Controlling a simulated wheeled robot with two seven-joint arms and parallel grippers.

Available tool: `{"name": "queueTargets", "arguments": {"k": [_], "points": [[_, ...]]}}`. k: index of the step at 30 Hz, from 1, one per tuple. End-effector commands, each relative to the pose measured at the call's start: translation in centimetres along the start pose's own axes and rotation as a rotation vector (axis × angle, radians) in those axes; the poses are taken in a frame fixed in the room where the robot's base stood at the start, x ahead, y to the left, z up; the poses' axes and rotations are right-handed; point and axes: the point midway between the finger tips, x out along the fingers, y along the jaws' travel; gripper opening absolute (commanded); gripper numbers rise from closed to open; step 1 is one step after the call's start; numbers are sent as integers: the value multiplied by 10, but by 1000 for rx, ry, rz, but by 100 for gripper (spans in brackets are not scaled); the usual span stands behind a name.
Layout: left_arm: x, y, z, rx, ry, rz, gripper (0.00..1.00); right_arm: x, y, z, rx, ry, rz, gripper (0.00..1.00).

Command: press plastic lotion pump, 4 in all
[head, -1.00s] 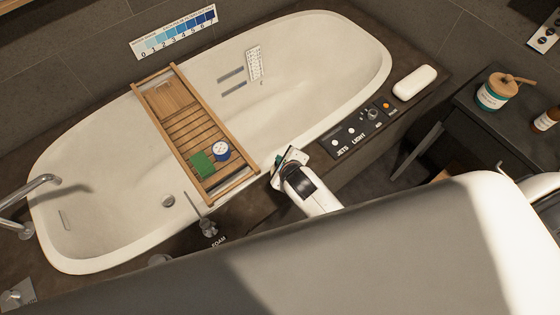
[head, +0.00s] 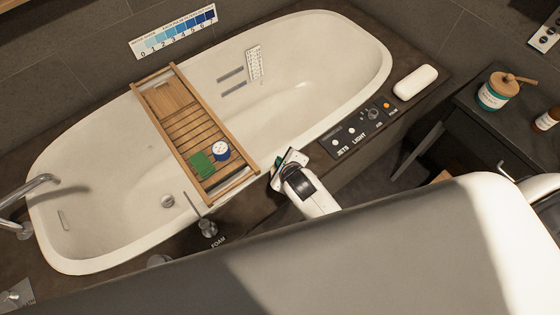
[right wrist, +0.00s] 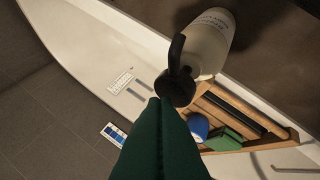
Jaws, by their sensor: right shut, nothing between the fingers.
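The plastic lotion pump shows in the right wrist view as a pale bottle (right wrist: 211,42) with printed text and a black pump head (right wrist: 176,88) with a curved spout. My right gripper (right wrist: 168,102) is shut and empty, its dark green fingers ending right at the pump head. I cannot tell whether they touch it. In the head view my right gripper (head: 278,163) is over the tub's near rim, beside the wooden caddy, and I cannot make out the bottle there. My left gripper is not in view.
The wooden caddy (head: 180,118) spans the bathtub (head: 320,60), carrying a green block (head: 201,164) and a blue-and-white round container (head: 221,150). A metal fitting marked FOAM (head: 207,228) stands on the near rim. A control panel (head: 350,130) and white soap bar (head: 415,82) lie to the right.

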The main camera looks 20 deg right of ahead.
Motion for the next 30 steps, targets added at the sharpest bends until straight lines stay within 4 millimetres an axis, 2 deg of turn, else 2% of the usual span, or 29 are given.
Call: {"name": "queueTargets", "arguments": {"k": [30], "points": [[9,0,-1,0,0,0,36,9,-8,8,1,-3,-2,0]]}}
